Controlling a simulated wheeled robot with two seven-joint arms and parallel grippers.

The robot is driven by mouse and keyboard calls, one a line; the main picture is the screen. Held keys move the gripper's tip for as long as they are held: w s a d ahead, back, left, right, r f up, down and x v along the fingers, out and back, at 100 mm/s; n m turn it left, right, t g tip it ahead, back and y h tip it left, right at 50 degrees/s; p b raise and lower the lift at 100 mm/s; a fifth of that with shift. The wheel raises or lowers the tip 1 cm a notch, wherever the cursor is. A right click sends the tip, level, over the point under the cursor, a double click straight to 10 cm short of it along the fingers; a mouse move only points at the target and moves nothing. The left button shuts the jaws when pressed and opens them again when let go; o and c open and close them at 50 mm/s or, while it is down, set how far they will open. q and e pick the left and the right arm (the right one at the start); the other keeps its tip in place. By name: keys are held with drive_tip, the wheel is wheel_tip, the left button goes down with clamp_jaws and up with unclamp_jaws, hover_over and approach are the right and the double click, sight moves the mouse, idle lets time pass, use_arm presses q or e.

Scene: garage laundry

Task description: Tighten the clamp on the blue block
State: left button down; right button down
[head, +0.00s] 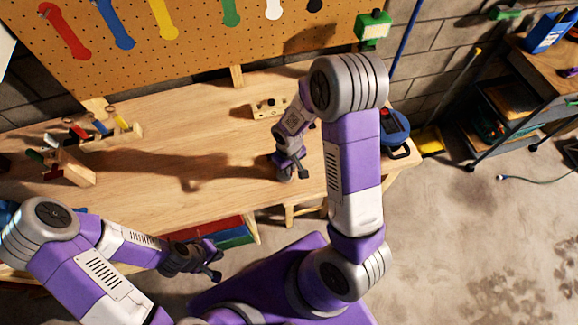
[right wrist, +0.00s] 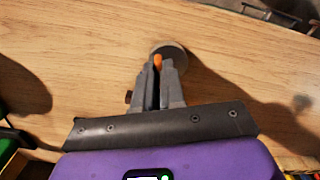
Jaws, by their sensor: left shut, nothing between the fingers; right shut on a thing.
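My right gripper (head: 287,168) is low over the right part of the wooden workbench (head: 160,195). In the right wrist view its fingers (right wrist: 160,85) are shut on a small orange piece (right wrist: 157,62), with a round grey disc (right wrist: 178,52) just beyond the tips. Whether the orange piece belongs to a clamp, I cannot tell. My left gripper (head: 212,270) is shut and empty in front of the bench edge. A small blue piece (head: 101,127) sits in a wooden rack at the bench's left; I cannot tell whether it is the blue block. No clamp is clearly recognisable.
A wooden fixture (head: 72,168) with red and green parts stands at the bench's left. A small wooden block (head: 268,107) lies behind my right gripper. A blue round tool (head: 394,128) sits at the right end. The bench's middle is clear.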

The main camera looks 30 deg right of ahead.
drive_tip(key=shift+a+f+m+b, duration=0.15)
drive_tip(key=shift+m+b, duration=0.55)
drive_tip(key=shift+m, duration=0.4)
drive_tip(key=shift+a+m, duration=0.15)
drive_tip(key=shift+m, duration=1.55)
drive_tip(key=shift+b, duration=0.3)
drive_tip(key=c, duration=1.2)
unclamp_jaws()
drive_tip(key=shift+r+p, duration=0.5)
drive_tip(key=shift+r, duration=3.4)
